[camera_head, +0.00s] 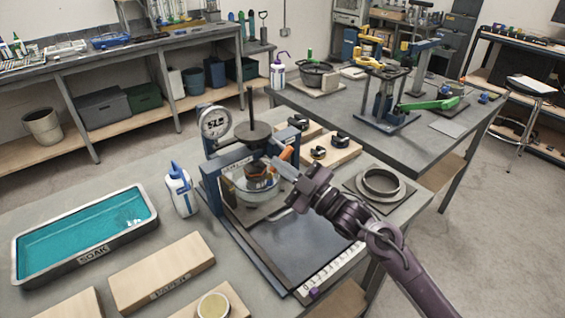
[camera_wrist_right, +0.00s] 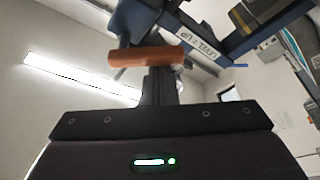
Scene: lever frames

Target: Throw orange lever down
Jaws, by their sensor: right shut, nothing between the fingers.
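The orange lever (camera_head: 286,154) shows in the head view as a short handle on the right side of the blue press (camera_head: 211,190), tilted upward. It also shows in the right wrist view as an orange bar (camera_wrist_right: 147,57) lying across, just beyond my fingertips. My right gripper (camera_head: 283,170) comes in from the lower right and its fingers end close beside the lever. In the wrist view the right gripper's fingers (camera_wrist_right: 162,85) are together with nothing between them. I cannot tell whether they touch the lever. My left gripper is not in view.
A round ring on a plate (camera_head: 380,184) sits to the right. Another bench (camera_head: 440,140) with green-handled tools stands behind.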

